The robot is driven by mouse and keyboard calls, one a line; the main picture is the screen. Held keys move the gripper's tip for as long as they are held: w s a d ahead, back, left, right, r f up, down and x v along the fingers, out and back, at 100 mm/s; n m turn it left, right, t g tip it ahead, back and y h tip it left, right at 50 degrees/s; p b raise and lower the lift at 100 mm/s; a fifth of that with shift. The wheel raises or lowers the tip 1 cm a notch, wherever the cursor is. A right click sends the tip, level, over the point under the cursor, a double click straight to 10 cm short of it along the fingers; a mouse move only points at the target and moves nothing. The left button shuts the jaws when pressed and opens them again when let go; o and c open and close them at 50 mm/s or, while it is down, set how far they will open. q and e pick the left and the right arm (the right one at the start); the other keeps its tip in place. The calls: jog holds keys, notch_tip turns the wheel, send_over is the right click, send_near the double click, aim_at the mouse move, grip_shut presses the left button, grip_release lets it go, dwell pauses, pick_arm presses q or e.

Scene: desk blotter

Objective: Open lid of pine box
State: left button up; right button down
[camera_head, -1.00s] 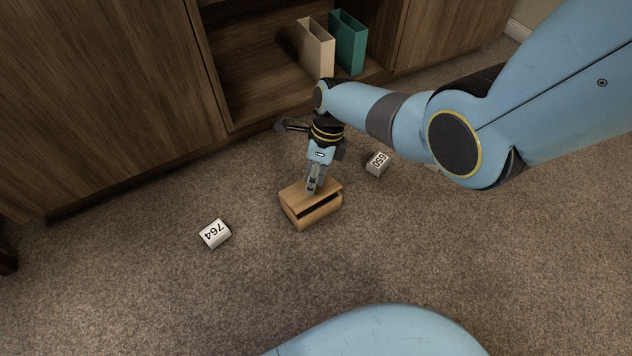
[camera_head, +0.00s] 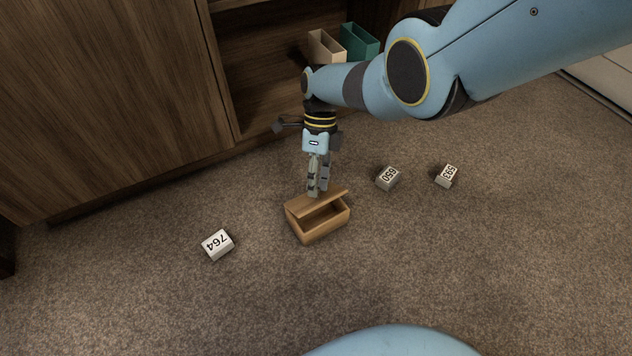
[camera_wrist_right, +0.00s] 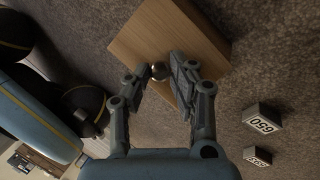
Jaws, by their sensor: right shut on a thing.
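The pine box (camera_head: 322,226) stands on the carpet in the middle of the head view. Its lid (camera_head: 316,204) is tilted partly up, with a dark gap along the near and right side. My right gripper (camera_head: 316,192) is above the lid, pointing down. In the right wrist view the fingers (camera_wrist_right: 163,72) are shut on a small round metal knob (camera_wrist_right: 158,71) on the lid (camera_wrist_right: 172,48). The inside of the box is mostly hidden by the lid. My left gripper does not show in these views.
A wooden cabinet (camera_head: 110,100) stands behind, with beige (camera_head: 326,47) and teal (camera_head: 359,42) holders inside. Carpet in front is clear.

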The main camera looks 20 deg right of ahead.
jog(key=c, duration=1.1)
grip_release()
jog(key=shift+c, duration=0.2)
jog(key=v, duration=1.2)
jog(key=shift+s+f, duration=0.1)
jog(key=shift+s, duration=0.05)
